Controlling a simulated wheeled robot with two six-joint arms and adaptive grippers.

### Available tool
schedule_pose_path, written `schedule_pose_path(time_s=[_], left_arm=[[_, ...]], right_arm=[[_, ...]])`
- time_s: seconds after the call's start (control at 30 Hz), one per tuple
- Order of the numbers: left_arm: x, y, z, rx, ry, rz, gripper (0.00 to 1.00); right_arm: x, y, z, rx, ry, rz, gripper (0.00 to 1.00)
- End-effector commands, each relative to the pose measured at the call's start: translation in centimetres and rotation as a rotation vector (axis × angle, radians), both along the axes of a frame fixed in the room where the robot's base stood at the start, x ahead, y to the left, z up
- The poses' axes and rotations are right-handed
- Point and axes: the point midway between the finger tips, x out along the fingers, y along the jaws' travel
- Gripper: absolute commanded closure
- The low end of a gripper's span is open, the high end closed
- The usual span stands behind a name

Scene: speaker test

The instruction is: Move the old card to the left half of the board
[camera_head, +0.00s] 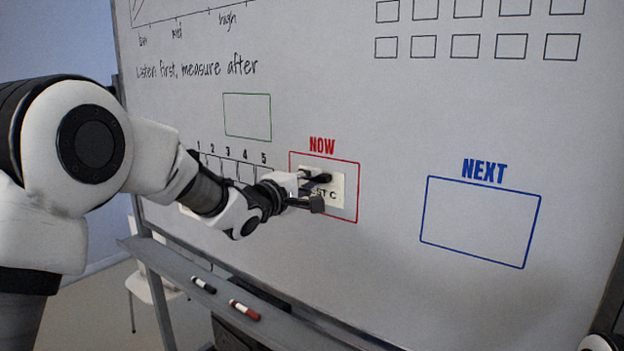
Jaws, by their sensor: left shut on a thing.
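A white card (338,188) with dark lettering, of which "ST C" can be read, is at the red NOW frame (359,200) on the whiteboard (400,120). My left gripper (320,190) comes in from the left and is shut on this card. Its fingers hide the card's left part. Whether the card touches the board or is just off it, I cannot tell. The left half of the board holds a graph, handwriting, an empty green frame (247,117) and a row of boxes numbered 1 to 5 (240,170), partly behind my arm. My right gripper is not in view.
An empty blue NEXT frame (480,222) is on the right. A pen ledge (180,262) runs below the board, with a black marker (203,285) and a red marker (245,310). A white chair (150,290) stands behind, at lower left.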

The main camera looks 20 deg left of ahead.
Motion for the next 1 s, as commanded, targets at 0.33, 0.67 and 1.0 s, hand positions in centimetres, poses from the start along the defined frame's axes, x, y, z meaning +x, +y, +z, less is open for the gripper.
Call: schedule_pose_path(time_s=[0.33, 0.67, 1.0], left_arm=[[-1.2, 0.5, 0.0, -0.001, 0.0, 0.001, 1.0], [-2.3, 0.9, 0.1, 0.0, -0.001, 0.0, 1.0], [-3.4, 1.3, 0.0, -0.001, 0.0, 0.001, 1.0]], right_arm=[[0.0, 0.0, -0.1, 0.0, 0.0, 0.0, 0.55], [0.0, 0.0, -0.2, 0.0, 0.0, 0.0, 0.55], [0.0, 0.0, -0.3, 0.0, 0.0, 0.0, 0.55]])
